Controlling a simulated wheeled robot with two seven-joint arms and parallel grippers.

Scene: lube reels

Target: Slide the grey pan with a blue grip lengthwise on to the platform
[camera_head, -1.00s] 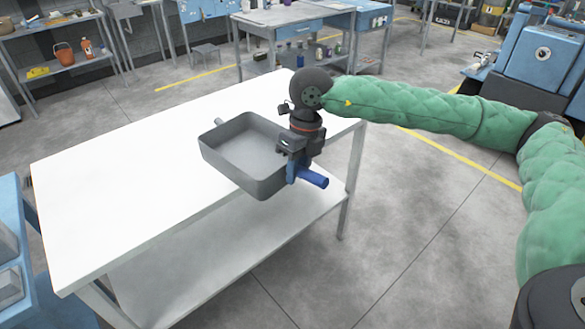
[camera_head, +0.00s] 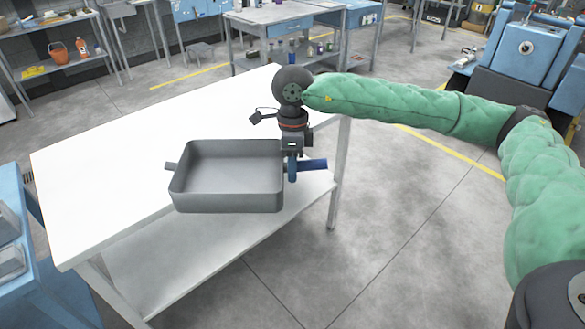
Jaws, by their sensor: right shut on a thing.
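The grey pan (camera_head: 228,199) is a deep rectangular tray with a short grey stub on its left end and a blue grip (camera_head: 314,165) on its right end. My right gripper (camera_head: 292,168) points down and is shut on the blue grip, close to the pan's right wall. The pan looks level and empty. In the picture it overlaps the front edge of the white table top (camera_head: 110,150); I cannot tell whether it touches the top. No thing plainly recognisable as a separate platform shows. My left gripper is not in view.
The white table has a lower shelf (camera_head: 165,255) and grey legs. Blue furniture (camera_head: 50,270) stands at the lower left. A workbench (camera_head: 280,16) and a shelf with an orange pot (camera_head: 61,54) stand behind. Most of the table top is bare.

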